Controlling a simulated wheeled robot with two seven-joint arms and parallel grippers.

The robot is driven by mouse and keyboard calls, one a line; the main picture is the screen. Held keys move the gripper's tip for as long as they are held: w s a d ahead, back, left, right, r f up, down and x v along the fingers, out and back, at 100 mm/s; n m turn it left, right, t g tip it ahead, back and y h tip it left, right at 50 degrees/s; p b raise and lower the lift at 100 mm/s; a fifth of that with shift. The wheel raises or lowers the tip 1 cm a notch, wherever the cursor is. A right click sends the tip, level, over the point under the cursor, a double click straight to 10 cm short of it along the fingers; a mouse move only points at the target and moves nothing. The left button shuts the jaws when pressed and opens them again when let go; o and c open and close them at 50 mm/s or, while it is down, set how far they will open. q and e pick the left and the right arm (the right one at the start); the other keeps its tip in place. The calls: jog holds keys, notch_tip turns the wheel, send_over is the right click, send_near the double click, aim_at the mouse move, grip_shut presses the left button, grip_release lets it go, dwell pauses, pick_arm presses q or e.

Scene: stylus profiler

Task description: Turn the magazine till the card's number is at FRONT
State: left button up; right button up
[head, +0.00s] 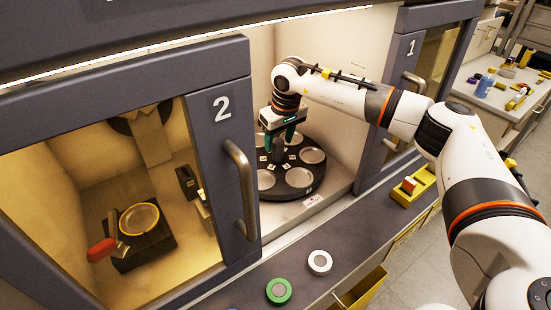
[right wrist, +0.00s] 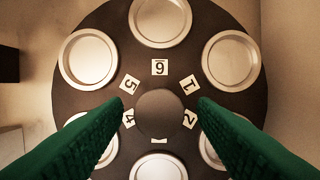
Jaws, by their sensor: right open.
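The magazine (head: 285,190) is a dark round disc with pale round dishes around its rim, inside the open bay. In the right wrist view the magazine (right wrist: 160,12) shows number tags around a central hub (right wrist: 160,112): 6 at the top, 1 and 5 beside it, 2 and 4 lower; the bottom tag is unreadable. My right gripper (head: 278,144) points down over the hub, open, with its green fingers on either side; I cannot tell whether they touch it. A white label (head: 313,200) lies on the bay floor before the disc. I cannot make out the card. My left gripper is out of view.
A door marked 2 (head: 221,107) with a handle stands left of the bay, and a door marked 1 (head: 410,47) stands right. A green-rimmed disc (head: 279,291), a white ring (head: 320,262) and a yellow holder (head: 414,187) sit on the front ledge.

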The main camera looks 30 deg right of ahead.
notch_tip(320, 180, up, 8)
jog(key=p, duration=0.5)
jog(key=shift+r, duration=0.1)
